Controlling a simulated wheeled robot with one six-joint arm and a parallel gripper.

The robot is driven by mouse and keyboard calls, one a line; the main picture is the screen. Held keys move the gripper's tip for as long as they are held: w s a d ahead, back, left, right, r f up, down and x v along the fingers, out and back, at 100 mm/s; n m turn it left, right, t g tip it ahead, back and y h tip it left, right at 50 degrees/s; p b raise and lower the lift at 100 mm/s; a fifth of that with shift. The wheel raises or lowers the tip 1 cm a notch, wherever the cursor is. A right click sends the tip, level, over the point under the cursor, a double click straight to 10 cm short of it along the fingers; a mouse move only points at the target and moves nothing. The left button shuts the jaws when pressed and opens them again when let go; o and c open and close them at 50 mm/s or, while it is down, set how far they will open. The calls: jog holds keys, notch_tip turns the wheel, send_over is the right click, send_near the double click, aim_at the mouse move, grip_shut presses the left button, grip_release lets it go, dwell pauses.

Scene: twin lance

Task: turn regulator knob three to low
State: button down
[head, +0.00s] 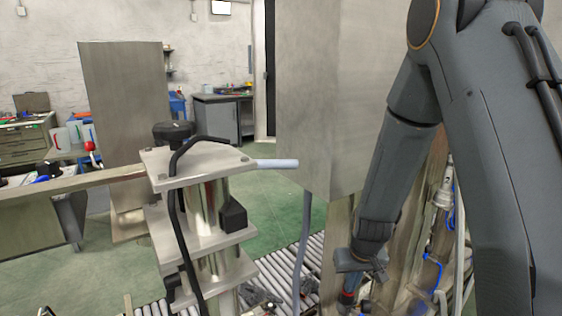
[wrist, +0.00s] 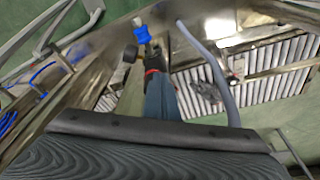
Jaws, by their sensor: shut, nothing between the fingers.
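My gripper (head: 348,298) points down near the bottom edge of the head view, partly cut off there and low beside the metal cabinet. In the wrist view my gripper (wrist: 153,66) is shut with nothing held. A small blue fitting (wrist: 142,35) with a pale top shows just beyond the tip, with a dark rounded part (wrist: 130,54) beside it. I cannot tell whether the tip touches either. No knob number or low mark is readable, so I cannot pick out regulator knob three.
A metal stand (head: 195,160) with a black knob (head: 172,131) on top stands left of my arm. A large metal cabinet (head: 320,110) is behind my arm. A grey hose (head: 303,240) hangs near a roller conveyor (head: 280,262). Blue tubing (head: 432,262) runs at right.

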jog(key=shift+d, duration=0.2)
jog(key=shift+d+b, duration=0.4)
jog(key=shift+b, duration=0.05)
jog(key=shift+d, duration=0.1)
jog(key=shift+w+d+b, duration=0.25)
jog(key=shift+d+b, duration=0.05)
jog(key=shift+d, duration=0.1)
jog(key=shift+s, duration=0.1)
jog(key=w+p+v, duration=0.1)
jog(key=p+v, duration=0.4)
jog(key=shift+s+r, duration=0.3)
jog(key=shift+r, duration=0.25)
jog(key=shift+d, duration=0.1)
